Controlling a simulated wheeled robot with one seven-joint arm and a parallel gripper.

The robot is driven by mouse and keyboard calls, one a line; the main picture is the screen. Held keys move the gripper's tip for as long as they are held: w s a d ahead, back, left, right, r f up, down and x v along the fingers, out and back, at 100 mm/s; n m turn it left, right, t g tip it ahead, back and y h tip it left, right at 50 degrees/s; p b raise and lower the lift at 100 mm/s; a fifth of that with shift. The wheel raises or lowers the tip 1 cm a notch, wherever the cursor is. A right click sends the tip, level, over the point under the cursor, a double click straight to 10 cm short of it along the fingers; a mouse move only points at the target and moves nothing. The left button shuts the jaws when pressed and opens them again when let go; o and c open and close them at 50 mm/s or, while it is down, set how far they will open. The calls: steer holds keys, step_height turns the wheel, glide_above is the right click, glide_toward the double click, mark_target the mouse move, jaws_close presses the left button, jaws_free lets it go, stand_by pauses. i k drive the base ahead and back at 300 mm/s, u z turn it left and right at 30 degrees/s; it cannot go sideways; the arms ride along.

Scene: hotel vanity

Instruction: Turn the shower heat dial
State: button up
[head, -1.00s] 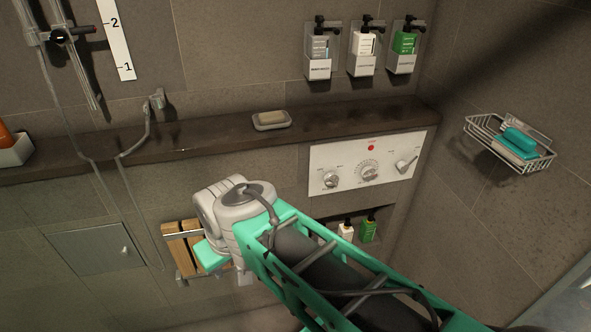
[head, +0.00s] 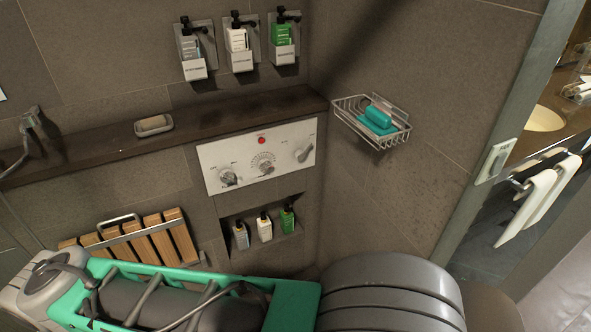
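The white control panel (head: 258,155) is on the back shower wall, below the dark ledge. It carries a left knob (head: 229,176), a middle dial with markings around it (head: 263,163), a lever-like right knob (head: 304,152) and a red dot above the middle dial. The print is too small to read, so I cannot tell which one is the heat dial. My arm lies across the bottom of the head view, below the panel and apart from it. My gripper is outside the picture.
A niche with several bottles (head: 264,227) sits below the panel. A wooden slatted seat (head: 150,243) is at lower left. A soap dish (head: 154,126) rests on the ledge (head: 90,145). A wire basket (head: 374,123) juts from the right wall. Dispensers (head: 240,50) hang above.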

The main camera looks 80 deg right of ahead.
mark_target(264, 165)
steer(key=k, duration=0.35)
steer(key=z, duration=1.1)
steer(key=i, duration=0.55)
steer(key=z, duration=0.05)
